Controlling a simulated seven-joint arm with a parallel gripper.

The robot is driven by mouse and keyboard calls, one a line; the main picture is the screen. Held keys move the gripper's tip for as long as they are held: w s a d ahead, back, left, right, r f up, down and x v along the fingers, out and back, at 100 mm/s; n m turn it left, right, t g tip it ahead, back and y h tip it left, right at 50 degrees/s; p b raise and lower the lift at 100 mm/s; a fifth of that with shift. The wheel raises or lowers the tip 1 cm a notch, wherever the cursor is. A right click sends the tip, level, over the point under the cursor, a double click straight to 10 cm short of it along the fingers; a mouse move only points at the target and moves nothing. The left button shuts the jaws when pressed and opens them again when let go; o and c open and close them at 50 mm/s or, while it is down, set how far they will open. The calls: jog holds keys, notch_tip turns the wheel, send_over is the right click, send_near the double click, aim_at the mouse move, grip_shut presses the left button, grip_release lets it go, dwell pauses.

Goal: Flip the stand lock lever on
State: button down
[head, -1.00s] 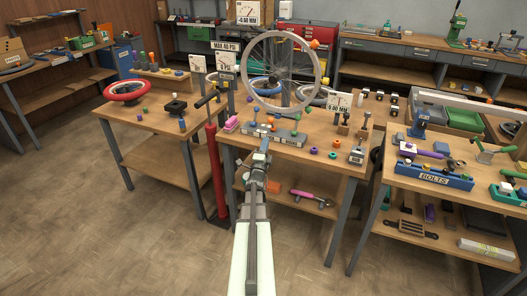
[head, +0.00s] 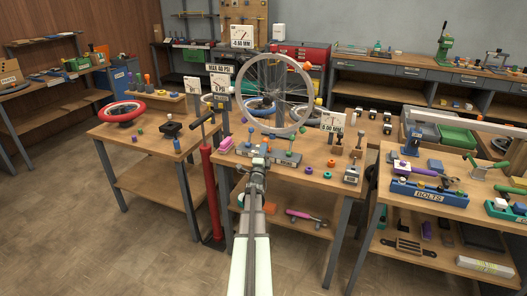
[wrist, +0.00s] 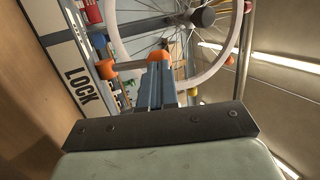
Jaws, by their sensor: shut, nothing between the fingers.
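A spoked wheel with a pale rim (head: 309,98) stands upright above a grey stand base (head: 288,158) on the middle bench. My gripper (head: 265,148) is over the front of this base, fingers shut and empty. In the wrist view the fingers (wrist: 157,82) point toward the wheel rim (wrist: 122,45). An orange knob (wrist: 158,57) shows right at the fingertips; I cannot tell whether they touch. A plate marked LOCK (wrist: 78,78) is to the left. Another orange knob (wrist: 105,69), with a grey rod beside it, sits between plate and fingers. I cannot tell which knob belongs to the lock lever.
A red floor pump (head: 207,190) stands left of my arm, against the bench. A gauge sign (head: 332,122) and small posts stand right of the wheel. Loose coloured nuts lie on the bench front.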

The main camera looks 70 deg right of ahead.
aim_at(267, 140)
jog(key=shift+r, duration=0.1)
jog(key=shift+d+r+g+y, duration=0.3)
jog(key=shift+d+r+y, duration=0.3)
jog(key=shift+d+r, duration=0.7)
jog(key=shift+d+r+m+y, duration=0.35)
jog(key=shift+d+y, duration=0.15)
jog(key=shift+y, duration=0.3)
jog(key=shift+s+x, duration=0.2)
jog(key=shift+x, duration=1)
jog(key=shift+s+x, duration=0.2)
jog(key=shift+x, duration=0.95)
jog(key=shift+d, duration=0.15)
